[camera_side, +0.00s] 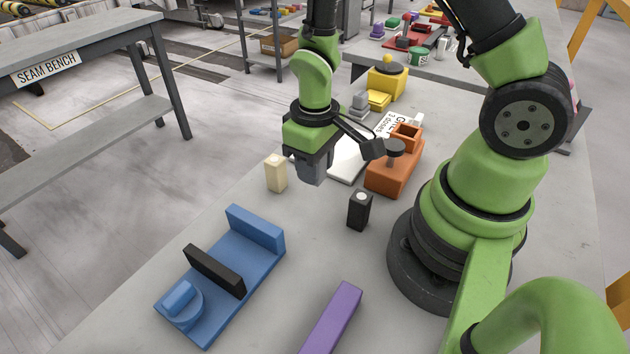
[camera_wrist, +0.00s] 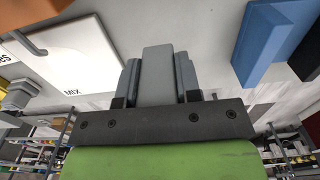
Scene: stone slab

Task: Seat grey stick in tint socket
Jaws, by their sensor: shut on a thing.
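My gripper (camera_side: 315,174) hangs over the middle of the slab in the side view, pointing down. In the wrist view my gripper (camera_wrist: 158,88) is shut on the grey stick (camera_wrist: 158,62), which stands between the two grey fingers. The stick's lower end is hard to make out in the side view. An orange block (camera_side: 388,179) stands right of the gripper, with a square open-topped box (camera_side: 405,134) at its back and a dark round knob (camera_side: 395,147) in front. No socket is labelled tint. The stick is apart from the orange block.
A cream block (camera_side: 276,173) stands left of the gripper, and a black block (camera_side: 359,210) stands to its front right. A blue fixture (camera_side: 258,258) with a black plate (camera_side: 214,271) and a purple bar (camera_side: 331,322) lie nearer. A white card (camera_wrist: 75,52) reads MIX. Yellow fixtures (camera_side: 388,84) stand behind.

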